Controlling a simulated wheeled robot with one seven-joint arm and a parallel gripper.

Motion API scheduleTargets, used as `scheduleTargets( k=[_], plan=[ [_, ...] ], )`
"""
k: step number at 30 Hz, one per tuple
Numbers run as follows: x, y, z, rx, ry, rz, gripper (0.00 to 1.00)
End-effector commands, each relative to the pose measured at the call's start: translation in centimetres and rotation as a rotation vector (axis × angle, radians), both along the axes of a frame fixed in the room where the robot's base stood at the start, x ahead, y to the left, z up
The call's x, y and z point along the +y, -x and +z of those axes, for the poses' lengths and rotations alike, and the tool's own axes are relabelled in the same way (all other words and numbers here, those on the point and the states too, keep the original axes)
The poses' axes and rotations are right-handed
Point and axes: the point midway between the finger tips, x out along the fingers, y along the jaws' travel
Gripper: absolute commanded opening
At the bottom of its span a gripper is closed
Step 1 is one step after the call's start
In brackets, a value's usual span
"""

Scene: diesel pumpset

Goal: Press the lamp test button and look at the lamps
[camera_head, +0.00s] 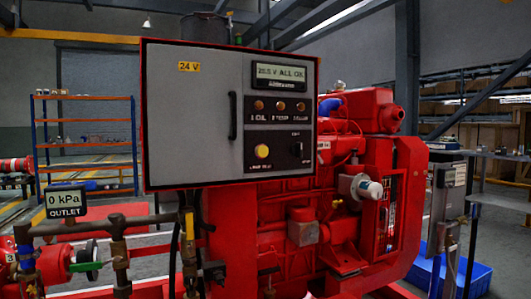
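The grey control box (190,130) with a red frame stands in the middle of the head view. On its black panel is a row of three small lamps: the left lamp (258,105), labelled oil, the middle lamp (281,106), labelled temp, and the right lamp (301,106), whose label is blurred. They look dull orange; I cannot tell if any is lit. Below them is a round yellow button (262,151) with small unreadable text under it. A black rotary switch (297,149) is to its right. Nothing touches the button. My gripper is not in view.
A display (278,72) above the lamps reads a voltage and "ALL OK". The box door has a black handle (232,115). The red engine (370,150) stands behind and right. Pipes and a gauge reading 0 kPa (64,198) are at lower left. Space before the panel looks clear.

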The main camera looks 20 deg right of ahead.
Motion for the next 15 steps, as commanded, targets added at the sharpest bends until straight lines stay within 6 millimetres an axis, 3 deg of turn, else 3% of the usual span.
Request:
scheduleTargets(
  k=[8,15],
  plan=[
    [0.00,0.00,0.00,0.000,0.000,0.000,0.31],
    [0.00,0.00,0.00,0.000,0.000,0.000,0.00]
  ],
)
